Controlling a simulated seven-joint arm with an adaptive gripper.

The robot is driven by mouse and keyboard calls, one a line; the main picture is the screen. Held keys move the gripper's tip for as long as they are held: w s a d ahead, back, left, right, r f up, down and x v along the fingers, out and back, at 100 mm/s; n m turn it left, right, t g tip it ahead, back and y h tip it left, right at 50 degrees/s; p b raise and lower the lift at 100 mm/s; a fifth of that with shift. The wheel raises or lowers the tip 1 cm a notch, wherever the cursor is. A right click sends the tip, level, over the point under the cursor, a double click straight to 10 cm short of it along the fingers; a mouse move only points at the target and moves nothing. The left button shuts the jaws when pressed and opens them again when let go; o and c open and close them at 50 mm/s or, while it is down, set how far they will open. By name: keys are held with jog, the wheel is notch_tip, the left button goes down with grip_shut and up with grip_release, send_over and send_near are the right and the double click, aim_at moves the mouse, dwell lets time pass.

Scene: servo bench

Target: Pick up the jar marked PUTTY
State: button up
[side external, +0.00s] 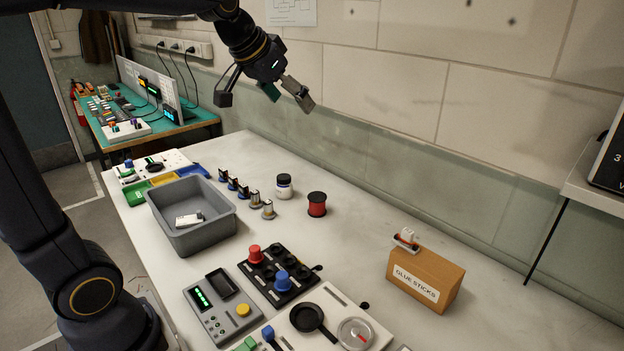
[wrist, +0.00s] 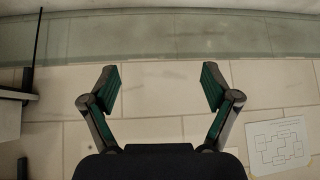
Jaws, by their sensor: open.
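A small white jar (side external: 284,190) with a dark lid stands upright on the bench in the side external view, near the wall. Its marking is too small to read, so I cannot tell whether it says PUTTY. My gripper (side external: 263,98) is open and empty, high above the bench and well above the jar. In the wrist view my gripper (wrist: 161,90) has its two fingers spread wide with only the wall between them. No jar shows in the wrist view.
A red spool (side external: 317,205) stands right of the jar, and several small parts (side external: 255,199) stand left of it. A grey bin (side external: 165,222) is further left. A GLUE STICKS box (side external: 427,278) is at right. Control panels (side external: 222,304) fill the front.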

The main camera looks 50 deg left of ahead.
jog(key=w+a+f+n+g, duration=0.1)
jog(key=w+a+f+n, duration=0.1)
jog(key=w+a+f, duration=0.5)
jog(key=n+g+y, duration=0.1)
jog(key=g, duration=0.1)
send_over(284, 186)
jog(key=s+d, duration=0.3)
jog(key=d, duration=0.1)
notch_tip(284, 186, down, 10)
jog(key=shift+n+g, duration=0.4)
jog(key=shift+n, duration=0.1)
jog(key=s+x, duration=0.1)
jog(key=x, duration=0.4)
jog(key=s+a+x, duration=0.1)
jog(key=x, duration=0.4)
jog(key=s+a+x, duration=0.1)
jog(key=x, duration=0.4)
jog(key=shift+w+f, duration=0.15)
jog(key=shift+f, duration=0.4)
jog(key=x, duration=0.6)
jog(key=c, duration=1.4)
jog(key=shift+r, duration=0.2)
